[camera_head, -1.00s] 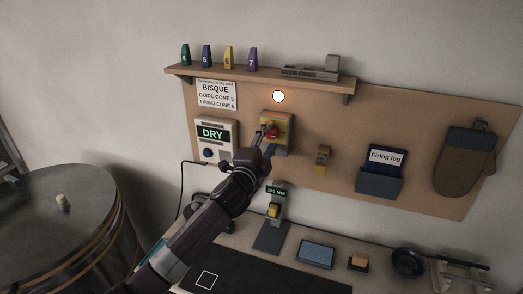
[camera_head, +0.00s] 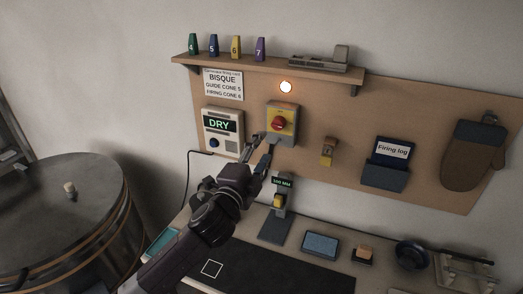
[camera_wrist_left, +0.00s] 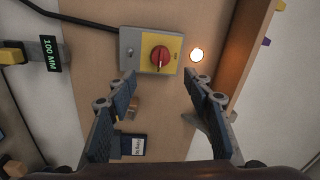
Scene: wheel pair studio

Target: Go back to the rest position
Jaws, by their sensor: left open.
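My left gripper (camera_head: 260,146) is open and empty in the head view, just below and left of the yellow and grey switch box (camera_head: 290,112). The box carries a red rotary knob (camera_head: 278,124) and is fixed to the brown board. In the left wrist view, the open fingers of my left gripper (camera_wrist_left: 160,82) stand apart, with the red knob (camera_wrist_left: 159,58) beyond them and nothing between them. A round lamp (camera_head: 286,87) glows above the box. My right gripper is not in view.
A controller reading DRY (camera_head: 220,125) hangs left of the switch. A shelf (camera_head: 270,66) with several coloured cones is above. A drum-shaped kiln (camera_head: 65,215) stands at lower left. The bench below holds a gauge (camera_head: 275,228), a blue pad (camera_head: 320,244) and a dark mat (camera_head: 270,270).

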